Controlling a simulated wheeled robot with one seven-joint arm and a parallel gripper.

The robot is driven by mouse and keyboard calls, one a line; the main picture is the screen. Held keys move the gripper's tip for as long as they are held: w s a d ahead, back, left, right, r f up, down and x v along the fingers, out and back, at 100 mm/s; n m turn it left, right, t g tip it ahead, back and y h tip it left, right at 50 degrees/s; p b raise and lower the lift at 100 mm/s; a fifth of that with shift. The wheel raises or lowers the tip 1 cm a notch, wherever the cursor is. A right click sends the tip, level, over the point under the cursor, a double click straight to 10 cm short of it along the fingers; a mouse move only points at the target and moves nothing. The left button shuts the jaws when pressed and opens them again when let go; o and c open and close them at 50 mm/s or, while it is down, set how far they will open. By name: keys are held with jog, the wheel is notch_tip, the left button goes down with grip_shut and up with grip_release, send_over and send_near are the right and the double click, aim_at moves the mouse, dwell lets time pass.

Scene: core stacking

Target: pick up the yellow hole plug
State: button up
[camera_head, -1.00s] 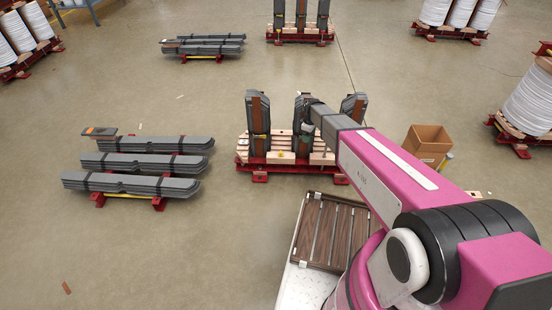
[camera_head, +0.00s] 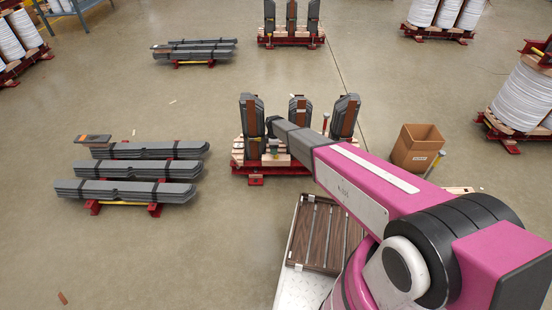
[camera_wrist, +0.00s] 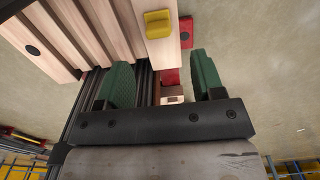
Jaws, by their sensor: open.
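The yellow hole plug (camera_wrist: 158,24) sits on the end of a pale wooden beam in the wrist view, near the top centre. My gripper (camera_wrist: 165,82) shows there with its two green finger pads spread apart and nothing between them. The plug lies beyond the fingertips, roughly in line with the gap, and apart from them. In the head view my gripper (camera_head: 274,146) is low over the red-based wooden pallet (camera_head: 256,180), between the left and middle dark upright stacks. I cannot make out the plug in the head view.
Dark upright stacks (camera_head: 252,115) stand on the pallet close to my gripper. A cardboard box (camera_head: 417,148) is to the right. Stacked dark bars (camera_head: 126,190) lie at left.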

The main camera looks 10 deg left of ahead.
aim_at(276, 157)
jog(key=shift+w+d+f, duration=0.1)
jog(key=shift+d+f, duration=0.05)
jog(key=shift+f, duration=1.35)
jog(key=shift+d+f, duration=0.15)
jog(key=shift+f, duration=1.35)
jog(key=c, duration=1)
